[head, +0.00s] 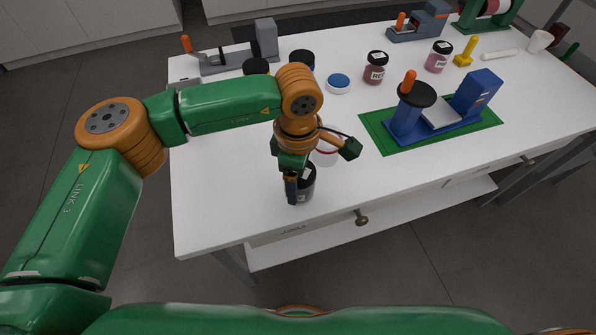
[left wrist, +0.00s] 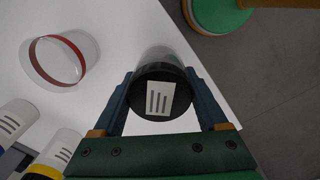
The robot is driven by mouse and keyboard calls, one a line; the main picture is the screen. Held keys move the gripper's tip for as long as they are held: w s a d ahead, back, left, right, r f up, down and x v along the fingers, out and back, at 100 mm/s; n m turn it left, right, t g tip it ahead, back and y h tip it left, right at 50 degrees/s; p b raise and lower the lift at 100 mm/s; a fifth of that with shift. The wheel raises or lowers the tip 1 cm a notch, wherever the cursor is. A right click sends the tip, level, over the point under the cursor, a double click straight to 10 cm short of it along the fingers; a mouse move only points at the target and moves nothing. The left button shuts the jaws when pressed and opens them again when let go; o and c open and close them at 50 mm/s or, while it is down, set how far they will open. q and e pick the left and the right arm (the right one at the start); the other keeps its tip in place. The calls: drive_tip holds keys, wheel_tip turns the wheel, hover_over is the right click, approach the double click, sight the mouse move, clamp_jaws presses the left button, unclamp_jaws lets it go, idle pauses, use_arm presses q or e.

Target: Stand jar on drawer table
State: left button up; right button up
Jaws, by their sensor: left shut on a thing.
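My left gripper (head: 295,198) points down near the front edge of the white drawer table (head: 225,205). It is shut on a jar (head: 308,186) with a black lid, which is partly hidden behind the fingers in the head view. In the left wrist view the jar's dark round lid (left wrist: 145,82), with a white striped label, sits between the two fingers. The jar looks upright at the tabletop; I cannot tell whether its base touches. My right gripper is not in view.
A clear container with a red band (left wrist: 58,60) stands close behind the held jar. A blue-topped dish (head: 339,82), red jar (head: 376,68), pink jar (head: 438,57) and blue device (head: 470,100) on a green mat (head: 380,130) stand farther back. The table's front-left area is clear.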

use_arm(q)
drive_tip(key=shift+f, duration=0.85)
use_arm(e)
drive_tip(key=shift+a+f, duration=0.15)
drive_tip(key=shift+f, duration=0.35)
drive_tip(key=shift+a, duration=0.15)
use_arm(q)
drive_tip(key=shift+f+b, duration=0.6)
drive_tip(key=shift+b, duration=0.25)
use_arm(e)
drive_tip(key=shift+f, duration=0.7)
